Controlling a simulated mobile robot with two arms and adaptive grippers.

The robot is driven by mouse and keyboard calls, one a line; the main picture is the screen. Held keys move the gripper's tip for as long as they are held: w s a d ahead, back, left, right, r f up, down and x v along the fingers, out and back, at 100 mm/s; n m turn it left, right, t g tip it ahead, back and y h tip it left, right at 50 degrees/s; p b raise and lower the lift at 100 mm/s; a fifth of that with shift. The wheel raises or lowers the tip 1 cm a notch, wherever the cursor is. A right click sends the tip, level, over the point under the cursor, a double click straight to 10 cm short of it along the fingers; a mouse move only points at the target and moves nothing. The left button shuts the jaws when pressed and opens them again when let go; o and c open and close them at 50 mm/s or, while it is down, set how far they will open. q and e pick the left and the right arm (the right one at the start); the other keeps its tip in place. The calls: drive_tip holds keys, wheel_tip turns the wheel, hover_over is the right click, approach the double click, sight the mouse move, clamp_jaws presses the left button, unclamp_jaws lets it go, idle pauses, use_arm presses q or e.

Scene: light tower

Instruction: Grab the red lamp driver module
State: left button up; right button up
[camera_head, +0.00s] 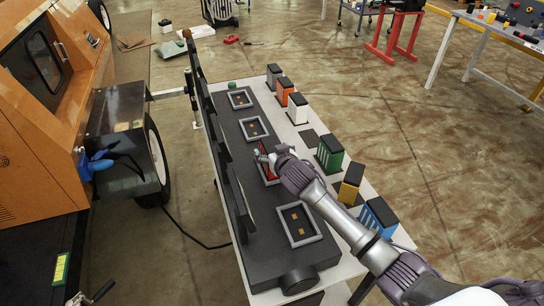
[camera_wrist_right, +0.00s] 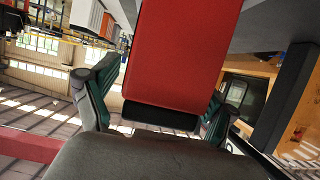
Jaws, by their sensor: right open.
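The red lamp driver module (camera_head: 269,174) shows as a small red patch at the third grey-framed bay of the long dark housing. My right gripper (camera_head: 262,157) is right at it and partly covers it. In the right wrist view the red module (camera_wrist_right: 180,45) fills the upper middle, with a black end face toward the palm. The fingers of my open right gripper (camera_wrist_right: 160,92) stand on either side of it. Contact of the fingers with the module cannot be told. How far the module sits in the bay is hidden. My left gripper is not in view.
Grey, orange (camera_head: 284,90), white (camera_head: 298,107), green (camera_head: 330,153), yellow (camera_head: 350,183) and blue (camera_head: 379,215) modules stand along the white table (camera_head: 325,122). A dark pad (camera_head: 309,138) between white and green is bare. An orange machine (camera_head: 40,160) stands left.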

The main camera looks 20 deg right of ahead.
drive_tip(key=c, duration=1.5)
drive_tip(key=shift+w+r, duration=0.1)
drive_tip(key=shift+w, duration=0.05)
clamp_jaws()
